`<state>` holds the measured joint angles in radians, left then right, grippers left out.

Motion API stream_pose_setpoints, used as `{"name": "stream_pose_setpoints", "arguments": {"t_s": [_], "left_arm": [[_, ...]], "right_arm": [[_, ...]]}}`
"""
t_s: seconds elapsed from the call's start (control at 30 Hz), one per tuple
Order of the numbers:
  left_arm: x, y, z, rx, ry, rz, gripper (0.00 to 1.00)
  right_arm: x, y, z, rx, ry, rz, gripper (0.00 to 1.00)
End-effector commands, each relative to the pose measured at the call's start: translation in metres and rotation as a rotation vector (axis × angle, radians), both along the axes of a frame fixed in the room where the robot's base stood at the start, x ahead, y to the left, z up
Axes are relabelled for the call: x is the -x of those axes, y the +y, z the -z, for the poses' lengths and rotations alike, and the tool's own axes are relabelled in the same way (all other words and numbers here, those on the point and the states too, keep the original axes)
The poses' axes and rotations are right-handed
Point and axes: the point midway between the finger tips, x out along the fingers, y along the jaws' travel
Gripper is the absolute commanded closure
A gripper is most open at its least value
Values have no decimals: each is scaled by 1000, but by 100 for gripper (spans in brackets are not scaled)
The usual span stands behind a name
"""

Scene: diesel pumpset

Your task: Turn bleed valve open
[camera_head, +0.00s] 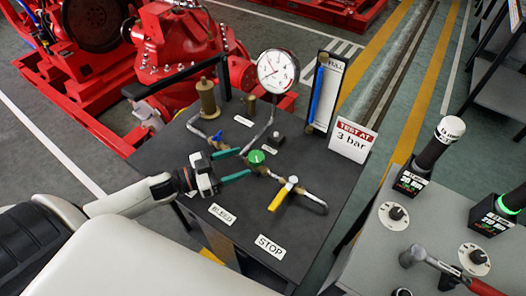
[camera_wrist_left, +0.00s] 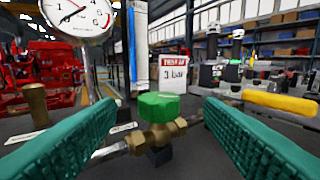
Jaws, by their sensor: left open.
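A round green knob (camera_head: 256,157) sits on a brass valve body on the pipe line of the dark bench. It also shows in the left wrist view, as a green knob (camera_wrist_left: 159,106) on a brass body (camera_wrist_left: 160,136). My left gripper (camera_head: 246,162) is open, with its two green fingers to the left of the knob and pointing at it. In the left wrist view the fingers (camera_wrist_left: 162,118) stand on either side of the knob, apart from it. A BLEED label (camera_head: 222,214) lies on the bench front. My right gripper is not in view.
A yellow lever valve (camera_head: 281,196) is close to the right of the green knob, above a STOP label (camera_head: 270,246). A gauge (camera_head: 277,70), a blue-handled valve (camera_head: 216,136) and a 3 bar sign (camera_head: 352,140) stand around. A grey control desk (camera_head: 430,225) is at right.

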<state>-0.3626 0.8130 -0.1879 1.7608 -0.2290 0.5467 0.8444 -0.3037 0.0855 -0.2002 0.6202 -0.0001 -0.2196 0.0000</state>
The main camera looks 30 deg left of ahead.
Motion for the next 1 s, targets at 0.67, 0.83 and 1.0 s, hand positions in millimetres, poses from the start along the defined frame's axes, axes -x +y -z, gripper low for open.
{"name": "stream_pose_setpoints", "arguments": {"t_s": [0.67,0.83,1.0], "left_arm": [[-59,-51,0,2,1,-1,38],[-58,-50,-1,2,1,-1,38],[-58,-50,-1,2,1,-1,66]], "right_arm": [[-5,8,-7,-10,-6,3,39],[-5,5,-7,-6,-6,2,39],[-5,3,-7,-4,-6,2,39]]}}
